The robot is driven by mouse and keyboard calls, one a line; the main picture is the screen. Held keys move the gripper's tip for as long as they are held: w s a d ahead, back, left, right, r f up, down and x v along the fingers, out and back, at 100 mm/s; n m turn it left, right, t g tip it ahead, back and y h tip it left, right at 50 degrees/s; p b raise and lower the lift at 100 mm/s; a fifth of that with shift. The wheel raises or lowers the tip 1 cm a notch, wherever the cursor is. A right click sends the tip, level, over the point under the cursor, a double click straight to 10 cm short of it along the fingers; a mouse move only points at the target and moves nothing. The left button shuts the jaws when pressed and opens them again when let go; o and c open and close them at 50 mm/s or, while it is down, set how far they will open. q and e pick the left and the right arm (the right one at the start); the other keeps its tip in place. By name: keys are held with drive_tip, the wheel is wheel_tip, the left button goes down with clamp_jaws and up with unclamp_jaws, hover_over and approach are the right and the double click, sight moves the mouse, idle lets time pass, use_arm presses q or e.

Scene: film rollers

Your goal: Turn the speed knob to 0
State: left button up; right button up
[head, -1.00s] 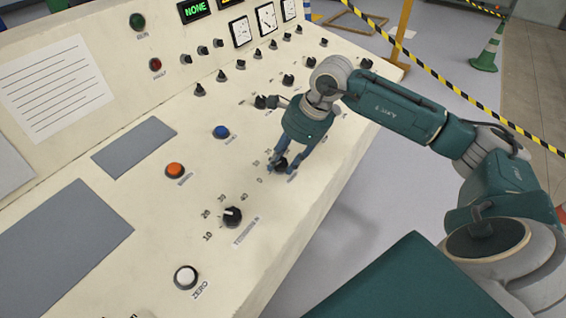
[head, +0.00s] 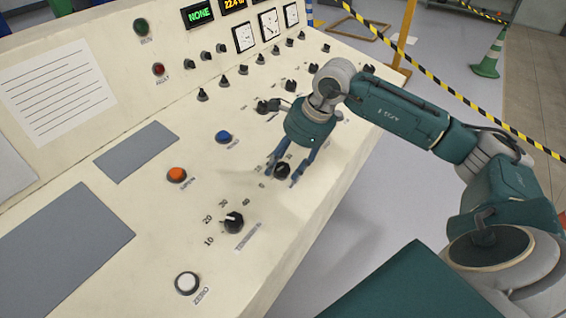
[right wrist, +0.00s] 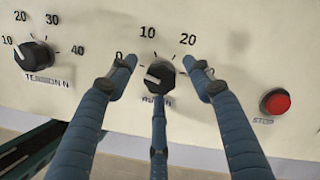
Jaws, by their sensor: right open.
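A black round knob (head: 282,170) with a 0, 10, 20 scale sits on the sloping cream panel. In the right wrist view the knob (right wrist: 160,75) has a white mark on its lower-left side, on the side of the 0. A finger partly covers its label, so I cannot confirm the name. My right gripper (head: 286,176) is open, its fingers spread on either side of the knob and apart from it. In the wrist view the gripper (right wrist: 160,68) shows a third finger below the knob. My left gripper is not in view.
The tension knob (head: 233,222) is left of the gripper, with a white ZERO button (head: 187,283) beyond. A red stop button (right wrist: 275,101) is on the right in the wrist view. Orange (head: 177,175) and blue (head: 223,137) buttons and several small knobs share the panel.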

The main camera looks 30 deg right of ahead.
drive_tip(key=v, duration=1.2)
drive_tip(key=shift+w+a, duration=0.1)
drive_tip(key=shift+a, duration=0.05)
